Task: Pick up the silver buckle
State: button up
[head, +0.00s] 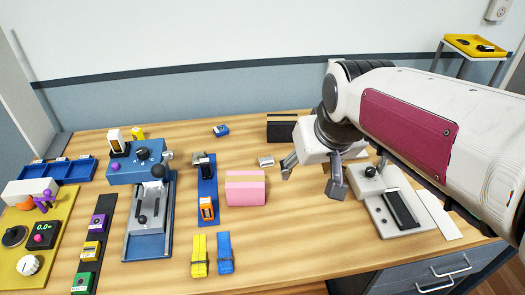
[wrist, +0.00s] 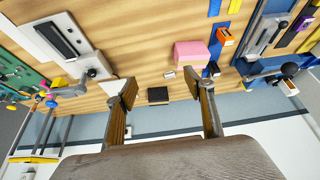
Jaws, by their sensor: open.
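The small silver piece that looks like the silver buckle (head: 266,161) lies on the wooden table in the head view, just behind the pink block. In the wrist view the buckle (wrist: 169,75) shows small and pale beside the pink block. My gripper (head: 313,178) is open and empty, above the table to the right of the buckle and apart from it. In the wrist view my gripper (wrist: 161,90) has its two fingers spread wide, with nothing between the tips. The buckle is too small to make out its details.
The pink block (head: 245,188) stands close in front of the buckle. A black block (head: 282,128) is behind. A blue strip with an orange item (head: 207,208) lies left. A grey station (head: 385,205) stands right. Yellow (head: 199,256) and blue straps lie front.

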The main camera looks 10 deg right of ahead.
jog(key=w+a+f, duration=0.1)
jog(key=w+f, duration=0.2)
jog(key=w, duration=0.4)
jog(key=w+f, duration=0.3)
jog(key=w, duration=0.5)
send_near(266, 159)
jog(key=shift+w+d+f+n+g, duration=0.3)
jog(key=shift+w+d+n+g, duration=0.1)
jog(key=shift+w, duration=0.1)
jog(key=shift+x, duration=1.25)
jog(key=shift+f, duration=0.1)
jog(key=shift+a+x, duration=0.2)
jog(key=shift+x, duration=1.05)
jog(key=shift+a+x, duration=0.15)
jog(key=shift+x, duration=1.15)
jog(key=shift+w, duration=0.1)
